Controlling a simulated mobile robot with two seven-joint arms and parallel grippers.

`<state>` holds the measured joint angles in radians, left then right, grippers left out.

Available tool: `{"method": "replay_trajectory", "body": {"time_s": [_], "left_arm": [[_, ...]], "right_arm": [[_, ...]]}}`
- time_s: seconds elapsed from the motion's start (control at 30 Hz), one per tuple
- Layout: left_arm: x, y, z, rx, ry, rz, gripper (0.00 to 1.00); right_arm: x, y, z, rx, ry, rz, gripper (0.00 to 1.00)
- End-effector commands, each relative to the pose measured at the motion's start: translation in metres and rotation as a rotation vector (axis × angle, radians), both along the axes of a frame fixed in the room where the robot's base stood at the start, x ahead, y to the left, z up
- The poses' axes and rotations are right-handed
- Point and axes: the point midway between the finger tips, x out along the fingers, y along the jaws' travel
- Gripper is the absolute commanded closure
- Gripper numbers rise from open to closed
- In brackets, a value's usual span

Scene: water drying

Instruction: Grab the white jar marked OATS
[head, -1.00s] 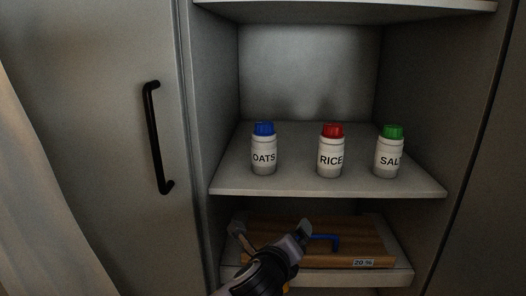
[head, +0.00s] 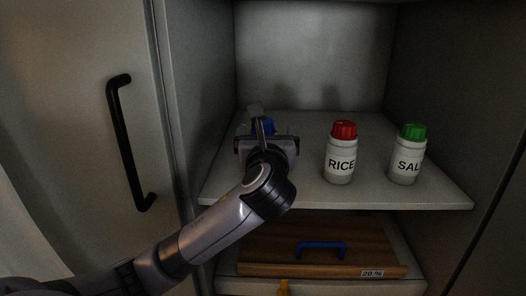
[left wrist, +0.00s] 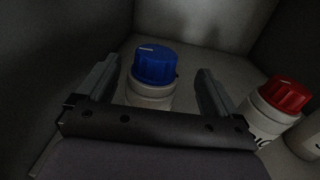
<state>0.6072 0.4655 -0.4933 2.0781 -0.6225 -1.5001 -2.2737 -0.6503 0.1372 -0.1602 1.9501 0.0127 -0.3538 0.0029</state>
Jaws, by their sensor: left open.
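The OATS jar is white with a blue cap. In the head view only its blue cap (head: 264,127) shows past my left gripper (head: 262,122); the body and label are hidden. In the left wrist view the jar (left wrist: 150,96) stands upright between the two spread fingers of my left gripper (left wrist: 158,88), with gaps on both sides. The gripper is open and not closed on it. My right gripper is not in view.
The RICE jar (head: 340,160) with a red cap and the SALT jar (head: 408,160) with a green cap stand to the right on the same shelf (head: 310,190). A cabinet door with a black handle (head: 126,145) is at left.

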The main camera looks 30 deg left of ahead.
Motion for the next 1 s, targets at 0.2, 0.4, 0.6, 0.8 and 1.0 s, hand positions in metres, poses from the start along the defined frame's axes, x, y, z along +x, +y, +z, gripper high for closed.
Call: {"method": "replay_trajectory", "body": {"time_s": [0.2, 0.4, 0.6, 0.8, 1.0], "left_arm": [[0.023, 0.024, 0.006, -0.002, 0.001, 0.001, 0.06], [0.035, 0.032, 0.005, -0.002, 0.000, -0.001, 0.06], [0.036, 0.032, 0.005, -0.002, 0.000, -0.001, 0.06], [0.035, 0.032, 0.004, -0.002, 0.000, -0.001, 0.65], [0.035, 0.032, 0.005, -0.002, -0.002, -0.001, 1.00]], "right_arm": [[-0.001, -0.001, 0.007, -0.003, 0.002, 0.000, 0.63], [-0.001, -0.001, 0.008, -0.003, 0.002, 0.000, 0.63], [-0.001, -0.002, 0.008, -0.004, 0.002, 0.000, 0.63], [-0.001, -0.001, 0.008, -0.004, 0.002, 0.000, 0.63], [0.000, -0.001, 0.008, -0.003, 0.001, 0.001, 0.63]]}}
